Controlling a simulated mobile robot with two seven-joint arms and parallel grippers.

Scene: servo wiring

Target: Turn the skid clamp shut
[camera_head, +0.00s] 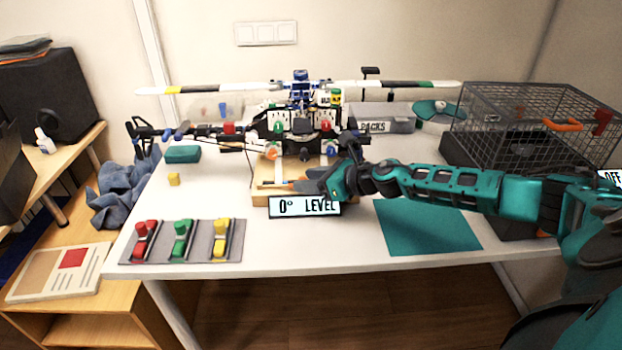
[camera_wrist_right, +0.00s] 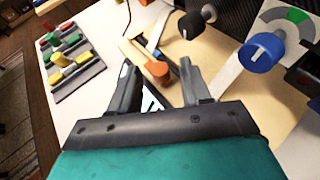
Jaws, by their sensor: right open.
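The helicopter model (camera_head: 303,124) stands on a wooden stand (camera_head: 262,197) in the middle of the table. What looks like the skid clamp is a wooden lever with a reddish end (camera_wrist_right: 152,66), low at the front of the stand. My right gripper (camera_wrist_right: 158,82) is open, with the lever's end close to and partly between its fingertips; I cannot tell whether they touch it. In the head view my right gripper (camera_head: 305,184) reaches in from the right at the stand's front. My left gripper is not in view.
A sign reading "0° LEVEL" (camera_head: 304,206) stands just in front of the stand. A grey tray (camera_head: 160,257) with red, green and yellow pieces lies front left. A teal mat (camera_head: 425,227) is at the right, before a wire cage (camera_head: 490,115). Blue and black knobs (camera_wrist_right: 262,52) are close to my right gripper.

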